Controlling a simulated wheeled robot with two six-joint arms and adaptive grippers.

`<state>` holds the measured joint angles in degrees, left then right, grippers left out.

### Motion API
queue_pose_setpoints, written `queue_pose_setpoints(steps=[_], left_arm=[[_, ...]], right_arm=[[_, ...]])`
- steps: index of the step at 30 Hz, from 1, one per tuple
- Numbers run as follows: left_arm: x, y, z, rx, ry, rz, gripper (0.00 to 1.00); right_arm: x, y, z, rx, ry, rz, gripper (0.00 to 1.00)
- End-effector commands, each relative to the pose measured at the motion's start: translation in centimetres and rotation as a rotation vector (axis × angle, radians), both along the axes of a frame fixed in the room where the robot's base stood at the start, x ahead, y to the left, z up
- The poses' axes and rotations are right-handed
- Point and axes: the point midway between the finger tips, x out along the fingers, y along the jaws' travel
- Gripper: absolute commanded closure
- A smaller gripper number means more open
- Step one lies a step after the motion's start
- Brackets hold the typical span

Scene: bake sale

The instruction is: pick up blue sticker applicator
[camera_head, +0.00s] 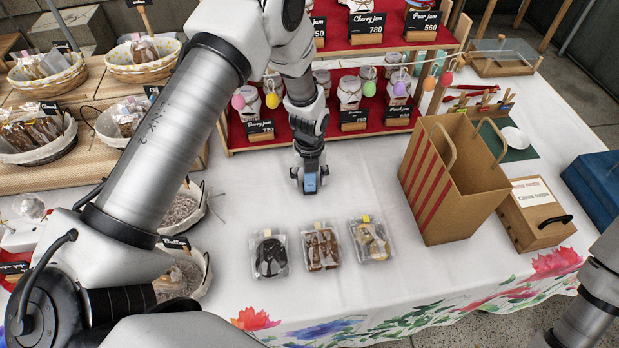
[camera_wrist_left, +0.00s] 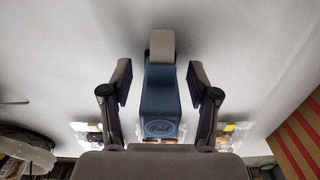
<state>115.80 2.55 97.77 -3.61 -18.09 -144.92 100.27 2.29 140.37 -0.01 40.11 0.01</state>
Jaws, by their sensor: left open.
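The blue sticker applicator (camera_head: 310,184) stands on the white tablecloth between the jam shelf and the bagged treats. In the left wrist view the applicator (camera_wrist_left: 159,104) has a light grey roller-like end and a "Paid" label. My left gripper (camera_head: 309,172) is directly above the applicator in the head view. Its two fingers are open, one on each side of the applicator, with visible gaps between them and it. The gripper hides part of the applicator in the head view. My right gripper is out of view; only part of that arm shows at lower right.
Three clear treat bags (camera_head: 321,248) lie in front of the applicator. A striped paper bag (camera_head: 466,190) and a cardboard box (camera_head: 536,213) stand to the right. A red tiered jam shelf (camera_head: 285,137) is behind. Baskets (camera_head: 143,62) line the left side.

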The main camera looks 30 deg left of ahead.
Motion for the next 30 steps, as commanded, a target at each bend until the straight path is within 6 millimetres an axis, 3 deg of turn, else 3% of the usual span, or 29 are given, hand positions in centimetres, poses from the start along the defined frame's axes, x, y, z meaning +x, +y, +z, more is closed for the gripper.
queue_pose_setpoints(steps=[5, 10, 11, 23, 26, 30], left_arm=[[0.0, 0.0, -0.1, 0.0, -0.001, 0.0, 0.4], [0.0, 0.0, -0.1, 0.0, -0.001, 0.0, 0.96], [0.0, 0.0, -0.1, 0.0, -0.001, 0.0, 1.0], [0.1, 0.0, 0.3, 0.0, -0.001, 0.0, 1.0], [0.1, 0.0, 1.2, 0.0, -0.004, 0.0, 1.0], [0.2, 0.0, 3.8, -0.001, -0.006, 0.0, 1.0]], right_arm=[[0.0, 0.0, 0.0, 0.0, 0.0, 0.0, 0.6], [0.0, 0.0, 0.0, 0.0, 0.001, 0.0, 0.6], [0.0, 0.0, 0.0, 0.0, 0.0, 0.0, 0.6], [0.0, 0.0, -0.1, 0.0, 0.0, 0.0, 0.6], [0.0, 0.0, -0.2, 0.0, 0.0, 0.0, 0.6], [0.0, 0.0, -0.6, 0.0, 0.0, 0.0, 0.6]])
